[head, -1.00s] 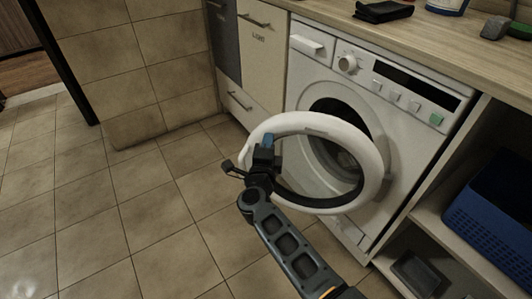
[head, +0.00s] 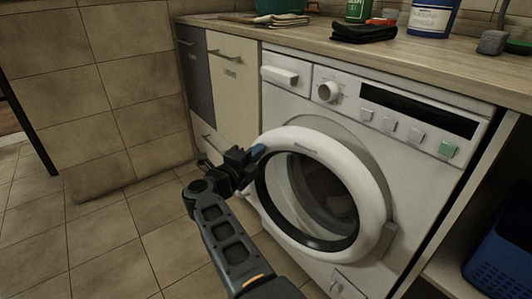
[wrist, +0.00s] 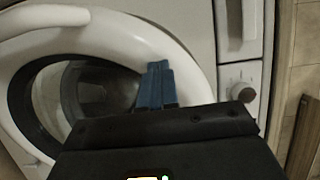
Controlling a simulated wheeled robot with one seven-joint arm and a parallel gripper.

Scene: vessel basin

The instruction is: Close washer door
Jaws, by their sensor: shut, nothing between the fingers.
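The washer (head: 432,182) is a white front-loader under the counter. Its round door (head: 368,178) has a thick white ring and a glass middle, with its hinge at the right. The door lies close to the washer front; I cannot tell whether it is latched. My gripper (head: 257,152) is shut and empty, with its blue fingertips at the upper left rim of the door. In the wrist view, the blue fingers (wrist: 156,85) are together in front of the white door ring (wrist: 112,30); they look to be against it, but contact is hard to tell.
A wooden counter (head: 300,35) runs above the washer, with a dark cloth (head: 363,33) and bottles on it. A cream cabinet (head: 233,88) stands to the left. A blue basket (head: 502,255) sits in the shelf at right. The tiled floor at left is clear.

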